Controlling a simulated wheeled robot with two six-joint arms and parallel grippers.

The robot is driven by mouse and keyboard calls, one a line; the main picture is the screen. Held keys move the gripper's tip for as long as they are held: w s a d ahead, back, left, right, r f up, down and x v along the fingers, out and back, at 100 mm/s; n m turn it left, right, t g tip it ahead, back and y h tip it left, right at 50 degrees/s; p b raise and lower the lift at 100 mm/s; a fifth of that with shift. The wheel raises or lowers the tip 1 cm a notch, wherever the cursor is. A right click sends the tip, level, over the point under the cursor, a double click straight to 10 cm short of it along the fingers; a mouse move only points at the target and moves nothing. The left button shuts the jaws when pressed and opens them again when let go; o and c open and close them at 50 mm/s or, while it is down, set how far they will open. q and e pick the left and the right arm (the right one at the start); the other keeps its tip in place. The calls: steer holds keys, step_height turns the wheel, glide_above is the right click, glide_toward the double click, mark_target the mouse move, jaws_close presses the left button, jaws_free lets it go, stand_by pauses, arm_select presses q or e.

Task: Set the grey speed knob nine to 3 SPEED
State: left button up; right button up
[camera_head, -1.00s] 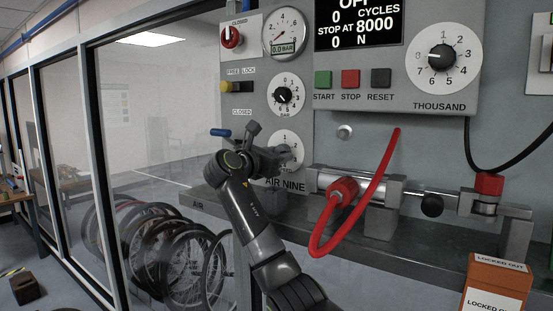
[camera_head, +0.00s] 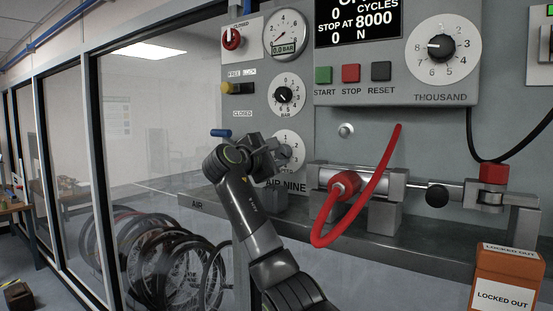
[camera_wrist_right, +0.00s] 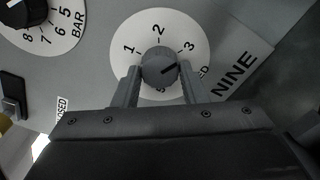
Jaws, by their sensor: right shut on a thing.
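The grey speed knob (camera_wrist_right: 159,67) sits at the centre of a white dial (camera_wrist_right: 140,30) marked 1, 2, 3. In the right wrist view its dark pointer line points right and slightly up, a little below the 3. My right gripper (camera_wrist_right: 159,75) is shut on the knob, one finger on each side. In the head view the gripper (camera_head: 277,152) covers part of the knob, and the speed dial (camera_head: 289,136) shows behind it above the label AIR NINE. The fingers hide the lower part of the dial. My left gripper is not in view.
A BAR dial (camera_head: 287,84) is just above the speed dial. A yellow lever with a black end (camera_head: 238,88) and a blue handle (camera_head: 221,133) are close to my right arm. A red hose (camera_head: 345,222) hangs to the right, and a grey shelf (camera_head: 230,204) runs below.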

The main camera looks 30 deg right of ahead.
steer(key=shift+m, duration=0.3)
steer(key=o, duration=1)
steer(key=shift+c, duration=0.2)
steer(key=shift+a+f, duration=0.1)
steer(key=shift+a, duration=0.1)
steer(key=b+v, duration=0.8)
steer(key=v, duration=0.9)
